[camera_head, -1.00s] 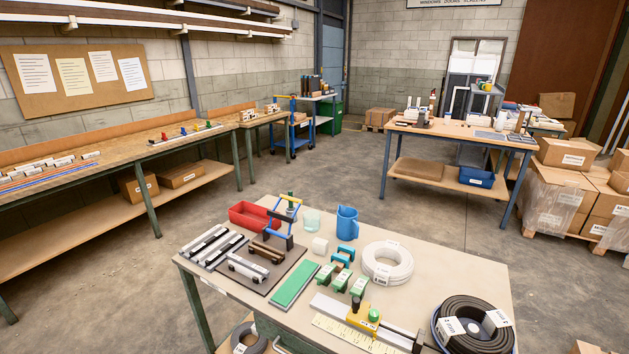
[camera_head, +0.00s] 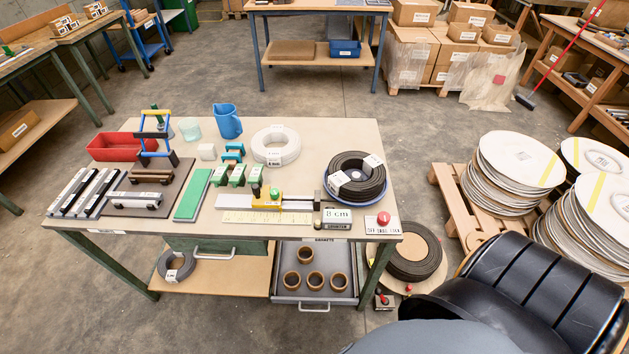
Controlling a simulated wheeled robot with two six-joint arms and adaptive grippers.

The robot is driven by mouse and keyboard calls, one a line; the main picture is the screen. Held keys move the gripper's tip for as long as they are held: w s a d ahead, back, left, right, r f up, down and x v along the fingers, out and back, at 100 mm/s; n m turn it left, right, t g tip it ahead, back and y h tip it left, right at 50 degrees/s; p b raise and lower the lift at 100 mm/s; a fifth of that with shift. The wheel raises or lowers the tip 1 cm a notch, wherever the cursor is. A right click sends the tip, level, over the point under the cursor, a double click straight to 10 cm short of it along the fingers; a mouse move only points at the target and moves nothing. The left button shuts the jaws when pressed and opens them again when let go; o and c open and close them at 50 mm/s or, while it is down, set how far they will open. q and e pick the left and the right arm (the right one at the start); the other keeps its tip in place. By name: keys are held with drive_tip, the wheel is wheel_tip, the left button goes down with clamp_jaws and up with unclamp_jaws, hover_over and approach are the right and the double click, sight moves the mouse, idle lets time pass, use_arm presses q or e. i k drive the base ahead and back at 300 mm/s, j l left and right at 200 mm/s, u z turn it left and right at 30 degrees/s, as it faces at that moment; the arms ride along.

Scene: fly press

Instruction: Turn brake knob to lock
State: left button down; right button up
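A red brake knob (camera_head: 383,217) sits on a small pale plate (camera_head: 396,227) at the front right corner of the workbench (camera_head: 300,140). The plate's small lettering seems to read off, brake and lock; I cannot tell exactly where the knob points. Neither of my grippers is in view.
A cable coil (camera_head: 357,178), a counter block marked 8 cm (camera_head: 336,220) and a fly press with a yellow ruler (camera_head: 262,217) are near the knob. A grey drawer (camera_head: 283,292) with several brown rings stands open below.

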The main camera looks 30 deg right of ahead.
sight(383, 218)
drive_tip(key=k+j+z, duration=0.15)
drive_tip(key=z, duration=1.5)
